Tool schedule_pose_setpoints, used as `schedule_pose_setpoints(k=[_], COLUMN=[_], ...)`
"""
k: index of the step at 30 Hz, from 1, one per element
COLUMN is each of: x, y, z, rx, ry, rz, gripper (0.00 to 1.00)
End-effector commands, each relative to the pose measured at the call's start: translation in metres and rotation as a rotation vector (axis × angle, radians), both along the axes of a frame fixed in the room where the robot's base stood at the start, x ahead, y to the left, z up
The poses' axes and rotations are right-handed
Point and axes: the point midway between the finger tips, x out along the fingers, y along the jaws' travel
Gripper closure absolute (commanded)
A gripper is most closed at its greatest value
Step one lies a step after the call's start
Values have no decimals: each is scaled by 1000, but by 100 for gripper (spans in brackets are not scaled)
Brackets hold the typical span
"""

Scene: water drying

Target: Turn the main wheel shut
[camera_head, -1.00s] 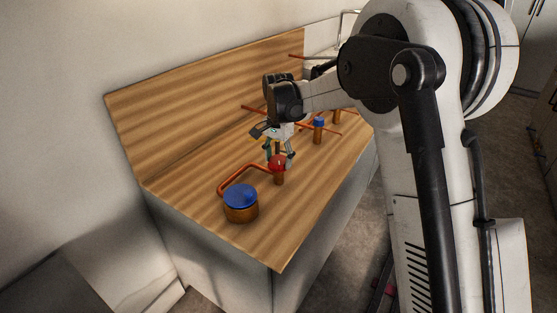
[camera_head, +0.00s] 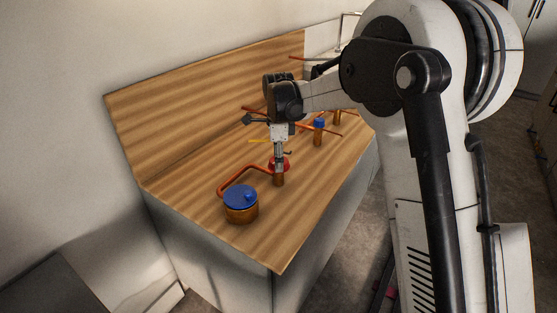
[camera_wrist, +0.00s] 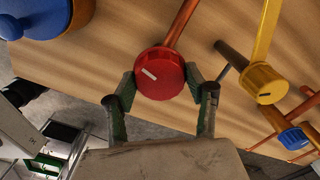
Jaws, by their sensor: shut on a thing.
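The red wheel (camera_wrist: 161,76) is a round knob with a white mark on its face. It also shows in the head view (camera_head: 285,166), on top of an upright copper pipe stub. My gripper (camera_head: 279,157) points down at it from above. In the wrist view, the two fingers of my gripper (camera_wrist: 160,84) are closed on opposite sides of the red wheel. The white mark slants a little in that view. Part of the wheel is hidden behind the fingers in the head view.
A blue-topped round vessel (camera_head: 239,207) stands close by at the near end of the wooden counter (camera_head: 268,248). A yellow valve (camera_wrist: 263,83) and a blue valve (camera_wrist: 291,139) with copper pipes stand on the other side. A wooden backboard (camera_head: 210,95) rises behind.

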Motion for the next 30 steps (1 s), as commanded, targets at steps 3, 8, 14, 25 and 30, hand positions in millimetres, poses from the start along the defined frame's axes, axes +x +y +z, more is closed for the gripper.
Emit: schedule_pose_setpoints(k=[3,8,14,25,30], x=[1,1,1,2,2], y=[0,0,0,0,0], z=[1,1,1,1,1], rx=[0,0,1,1,1], ry=[-2,-2,-2,-1,-1], rz=[-111,-263,-453,-799,-937], gripper=[77,77,77,77,77])
